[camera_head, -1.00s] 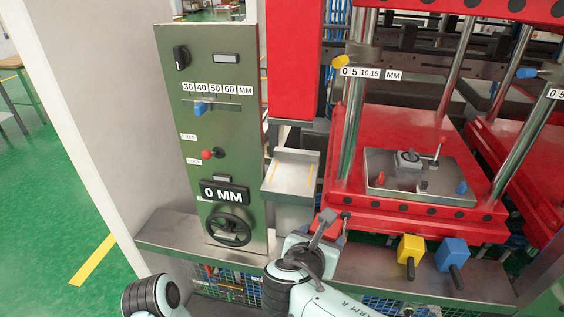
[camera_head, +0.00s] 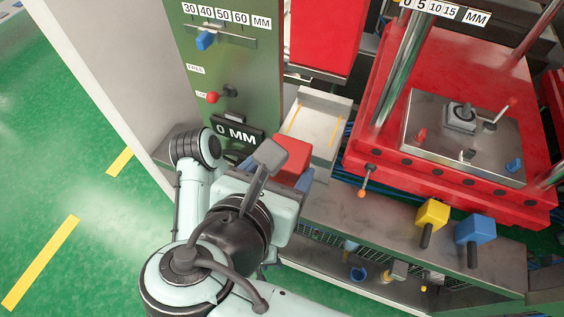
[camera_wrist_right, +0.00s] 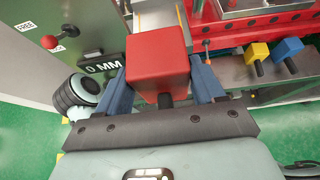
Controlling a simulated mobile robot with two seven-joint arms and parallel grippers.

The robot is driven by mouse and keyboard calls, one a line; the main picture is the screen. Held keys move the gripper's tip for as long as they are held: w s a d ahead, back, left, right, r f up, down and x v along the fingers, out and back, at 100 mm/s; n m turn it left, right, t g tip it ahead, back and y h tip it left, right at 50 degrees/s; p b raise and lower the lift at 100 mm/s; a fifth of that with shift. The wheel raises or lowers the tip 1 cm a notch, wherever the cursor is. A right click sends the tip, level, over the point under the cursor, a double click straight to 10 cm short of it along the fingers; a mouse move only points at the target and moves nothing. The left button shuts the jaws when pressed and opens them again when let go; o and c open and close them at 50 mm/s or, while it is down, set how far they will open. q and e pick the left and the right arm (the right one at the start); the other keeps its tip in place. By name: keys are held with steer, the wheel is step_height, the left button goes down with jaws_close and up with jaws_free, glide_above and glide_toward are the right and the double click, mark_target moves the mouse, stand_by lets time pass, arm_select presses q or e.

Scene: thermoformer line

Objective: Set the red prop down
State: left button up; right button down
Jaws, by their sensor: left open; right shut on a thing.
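The red prop (camera_head: 293,158), a red block with a dark stem, is between the blue fingers of my right gripper (camera_head: 282,165). In the right wrist view the red prop (camera_wrist_right: 157,62) is clasped between both fingers of the right gripper (camera_wrist_right: 159,82). It shows in front of the pale tray (camera_head: 322,112) with yellow lines; I cannot tell whether it touches anything below. The wrist and gripper body hide part of it in the head view. My left gripper cannot be made out.
A yellow block (camera_head: 432,213) and a blue block (camera_head: 473,229), each with a dark stem, sit at the ledge (camera_head: 380,218) to the right. The red press (camera_head: 395,160) stands behind them. A green panel (camera_head: 245,75) with a red-knobbed lever (camera_head: 213,97) stands left of the tray.

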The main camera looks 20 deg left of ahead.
steer(key=shift+w+d+f+b, duration=0.1)
steer(key=shift+w+d+b, duration=0.05)
steer(key=shift+w, duration=2.75)
steer(key=shift+w+d+b, duration=0.1)
steer(key=shift+w+b, duration=0.05)
steer(key=shift+w, duration=2.7)
steer(key=shift+f, duration=0.4)
steer(key=shift+c, duration=0.2)
jaws_free()
steer(key=shift+f, duration=0.15)
steer(key=shift+s, duration=0.1)
steer(key=v, duration=1.3)
steer(key=shift+s, duration=0.1)
